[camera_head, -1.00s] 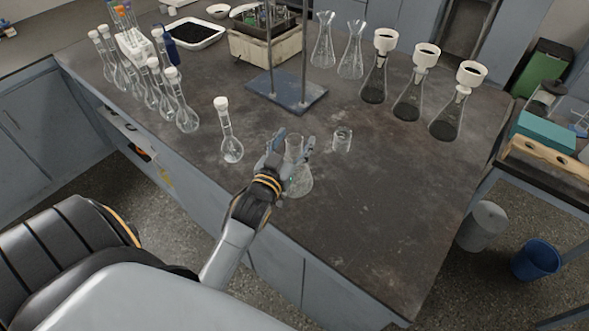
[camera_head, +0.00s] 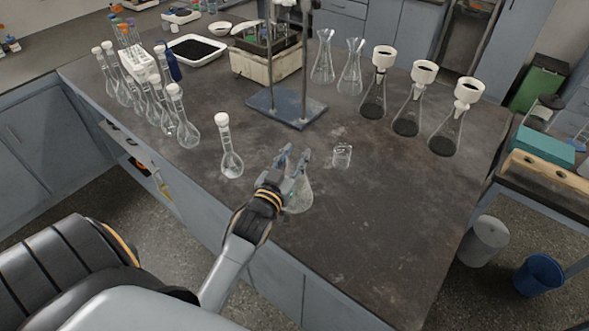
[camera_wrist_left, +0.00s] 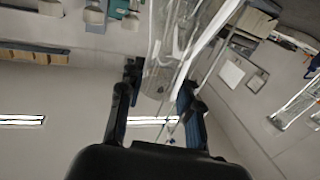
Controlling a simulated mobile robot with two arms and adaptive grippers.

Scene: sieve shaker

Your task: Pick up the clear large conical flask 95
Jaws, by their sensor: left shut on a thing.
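A clear conical flask (camera_head: 300,196) is near the front edge of the dark bench. My left gripper (camera_head: 294,160) is shut on its neck, with a finger on either side. Part of the neck is hidden behind the gripper. I cannot tell whether the flask's base touches the bench. In the left wrist view, clear glass (camera_wrist_left: 165,55) lies between the two dark fingers (camera_wrist_left: 158,100). My right gripper is not in view.
A stoppered volumetric flask (camera_head: 231,160) stands to the left and a small beaker (camera_head: 342,155) to the right. A stand base (camera_head: 290,108) is behind. Funnel-topped flasks (camera_head: 408,118) stand at the back right. The front right of the bench is clear.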

